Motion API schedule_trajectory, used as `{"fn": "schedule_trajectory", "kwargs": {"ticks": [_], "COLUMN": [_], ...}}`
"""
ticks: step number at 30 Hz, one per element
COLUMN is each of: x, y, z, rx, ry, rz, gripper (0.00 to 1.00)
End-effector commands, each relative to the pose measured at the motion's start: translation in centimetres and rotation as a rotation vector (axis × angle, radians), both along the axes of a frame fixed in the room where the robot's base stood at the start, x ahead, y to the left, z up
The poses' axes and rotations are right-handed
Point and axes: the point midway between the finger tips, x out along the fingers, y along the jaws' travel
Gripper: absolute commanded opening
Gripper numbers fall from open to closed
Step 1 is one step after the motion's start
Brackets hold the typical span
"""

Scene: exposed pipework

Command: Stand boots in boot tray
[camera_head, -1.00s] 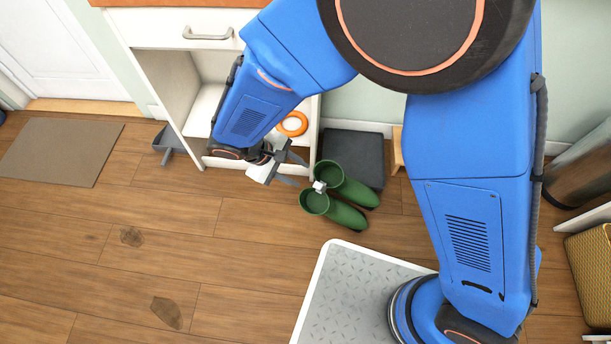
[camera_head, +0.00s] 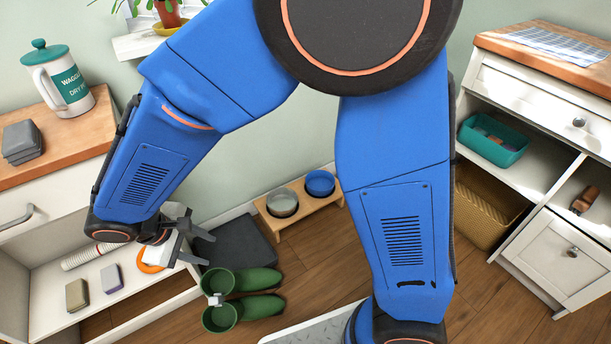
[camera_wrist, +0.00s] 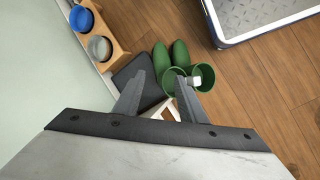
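A pair of green boots (camera_head: 250,295) stands on the wooden floor, with a small pale clip (camera_head: 215,299) at their rims between them. The boots (camera_wrist: 170,60) and clip (camera_wrist: 194,82) also show in the wrist view. The dark grey boot tray (camera_head: 243,243) lies by the wall, right beside the boots, and looks empty; it is partly hidden in the wrist view (camera_wrist: 127,74). My gripper (camera_head: 196,244) is open and empty, above and to the left of the boots. In the wrist view its fingers (camera_wrist: 160,82) are spread, the right one overlapping a boot rim.
A wooden stand with two bowls (camera_head: 298,208) is by the wall past the tray. An open white cabinet (camera_head: 60,290) with small items stands at the left, and shelves (camera_head: 530,150) at the right.

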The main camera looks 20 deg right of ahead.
Motion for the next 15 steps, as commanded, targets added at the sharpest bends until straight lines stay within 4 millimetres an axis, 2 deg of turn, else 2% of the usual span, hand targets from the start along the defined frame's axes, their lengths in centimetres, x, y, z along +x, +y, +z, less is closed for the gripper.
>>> {"fn": "schedule_trajectory", "kwargs": {"ticks": [1,7,15], "x": [1.0,3.1,3.7], "y": [-1.8,-8.5,-17.3], "z": [1.4,5.7,10.4], "rx": [0.027,0.124,0.255], "ry": [-0.003,-0.013,-0.052], "rz": [-0.041,-0.184,-0.365], "gripper": [0.37,0.37,0.37]}}
